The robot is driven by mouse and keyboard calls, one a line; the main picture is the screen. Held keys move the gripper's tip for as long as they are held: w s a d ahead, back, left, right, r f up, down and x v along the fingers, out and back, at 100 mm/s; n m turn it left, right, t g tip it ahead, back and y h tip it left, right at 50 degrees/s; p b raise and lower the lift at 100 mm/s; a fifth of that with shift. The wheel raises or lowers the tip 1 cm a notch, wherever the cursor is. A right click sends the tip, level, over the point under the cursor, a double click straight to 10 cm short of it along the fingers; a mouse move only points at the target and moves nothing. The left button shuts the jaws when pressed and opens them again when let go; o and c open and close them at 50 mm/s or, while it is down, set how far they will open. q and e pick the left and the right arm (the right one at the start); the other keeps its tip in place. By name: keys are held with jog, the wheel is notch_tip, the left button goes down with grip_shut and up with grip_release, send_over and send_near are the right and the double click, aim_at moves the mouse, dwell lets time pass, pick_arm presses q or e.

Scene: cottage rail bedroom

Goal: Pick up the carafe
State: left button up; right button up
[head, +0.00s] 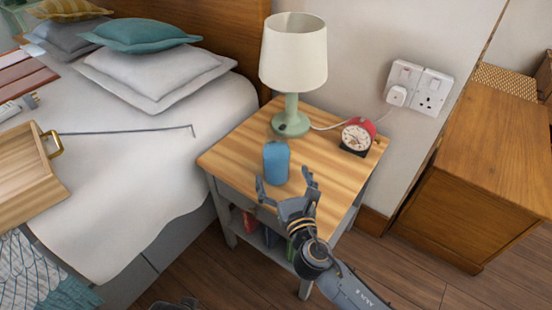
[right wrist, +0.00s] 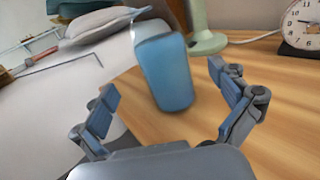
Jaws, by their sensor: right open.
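The carafe is a blue, rounded vessel (head: 277,160) standing upright on the wooden top of the nightstand (head: 235,150), near its front edge. In the right wrist view the carafe (right wrist: 166,75) stands between and beyond the two fingers. My right gripper (head: 284,182) is open and empty at the front edge of the nightstand, with its fingers pointing at the carafe. A gap shows between each finger (right wrist: 163,88) and the carafe's sides. My left gripper does not show clearly in either view.
A lamp with a green base (head: 291,118) stands behind the carafe. A red alarm clock (head: 357,136) stands at the right. The bed (head: 150,160) with a wooden tray (head: 25,180) lies to the left. Bare tabletop lies between carafe and clock.

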aim_at(280, 167)
jog(key=shift+x, duration=1.2)
jog(key=b+x, duration=0.1)
jog(key=x, duration=0.2)
jog(key=shift+w+d, duration=0.1)
jog(key=shift+w, duration=0.8)
jog(key=c, duration=1.7)
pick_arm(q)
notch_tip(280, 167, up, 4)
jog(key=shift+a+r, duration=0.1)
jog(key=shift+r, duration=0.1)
pick_arm(e)
jog(key=shift+r, duration=0.1)
jog(key=shift+c, duration=1.2)
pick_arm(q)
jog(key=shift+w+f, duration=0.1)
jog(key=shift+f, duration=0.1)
pick_arm(e)
jog(key=shift+r, duration=0.3)
